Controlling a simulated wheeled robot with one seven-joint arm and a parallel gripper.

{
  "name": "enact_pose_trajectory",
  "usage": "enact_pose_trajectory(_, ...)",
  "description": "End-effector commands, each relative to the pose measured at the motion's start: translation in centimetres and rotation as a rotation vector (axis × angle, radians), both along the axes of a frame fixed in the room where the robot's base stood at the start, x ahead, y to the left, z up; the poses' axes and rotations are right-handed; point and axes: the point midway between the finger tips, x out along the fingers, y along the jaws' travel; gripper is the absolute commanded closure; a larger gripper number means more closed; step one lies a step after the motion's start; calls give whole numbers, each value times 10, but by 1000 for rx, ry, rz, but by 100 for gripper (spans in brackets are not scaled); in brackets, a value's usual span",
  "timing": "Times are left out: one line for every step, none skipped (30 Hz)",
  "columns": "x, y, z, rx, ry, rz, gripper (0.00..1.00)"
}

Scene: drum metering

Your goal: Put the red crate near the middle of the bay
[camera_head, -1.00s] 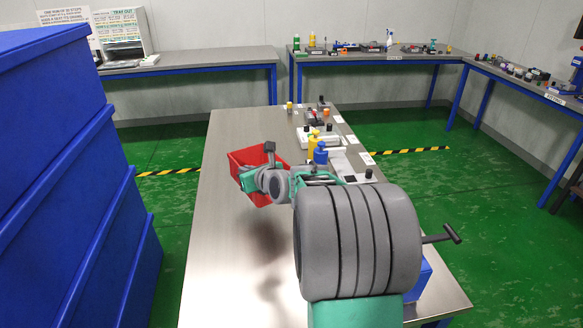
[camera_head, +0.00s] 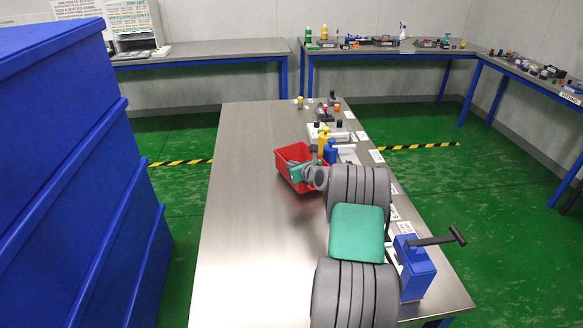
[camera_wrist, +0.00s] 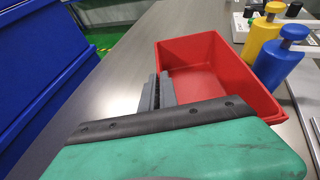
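The red crate (camera_head: 284,172) is open-topped and looks empty. It is at the middle of the steel table, left of the yellow bottle (camera_head: 323,141) and blue bottle (camera_head: 330,152). In the wrist view the crate (camera_wrist: 205,52) fills the centre right. My gripper (camera_wrist: 158,92) is shut on the crate's near left wall, with its fingers close together at the rim. In the head view my gripper (camera_head: 300,173) covers part of the crate's near side. I cannot tell whether its base touches the table.
The steel table (camera_head: 245,230) is clear to the left and front. A blue box with a black handle (camera_head: 414,270) stands at the right front edge. Small parts and white trays line the right side. Blue bins (camera_head: 90,200) stand left of the table.

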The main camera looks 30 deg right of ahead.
Motion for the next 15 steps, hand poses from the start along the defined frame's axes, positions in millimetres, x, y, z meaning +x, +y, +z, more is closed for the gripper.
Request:
enact_pose_trajectory(0,0,-6,1,-1,0,100)
enact_pose_trajectory(0,0,-9,0,-1,-1,100)
enact_pose_trajectory(0,-1,-10,-2,-2,0,100)
enact_pose_trajectory(0,-1,-10,-2,-3,0,100)
enact_pose_trajectory(0,-1,-10,-4,-3,-1,100)
enact_pose_trajectory(0,-1,-10,-2,-3,0,100)
enact_pose_trajectory(0,-1,-10,-2,-3,0,100)
enact_pose_trajectory(0,-1,-10,-2,-3,0,100)
enact_pose_trajectory(0,-1,-11,-2,-3,0,100)
enact_pose_trajectory(0,-1,-12,-2,-2,0,100)
enact_pose_trajectory(0,-1,-14,-3,-2,-1,100)
enact_pose_trajectory(0,-1,-15,-3,-2,-1,100)
enact_pose_trajectory(0,0,-15,0,0,-1,94)
enact_pose_trajectory(0,0,-15,0,0,-1,92)
enact_pose_trajectory(0,0,-15,0,0,-1,88)
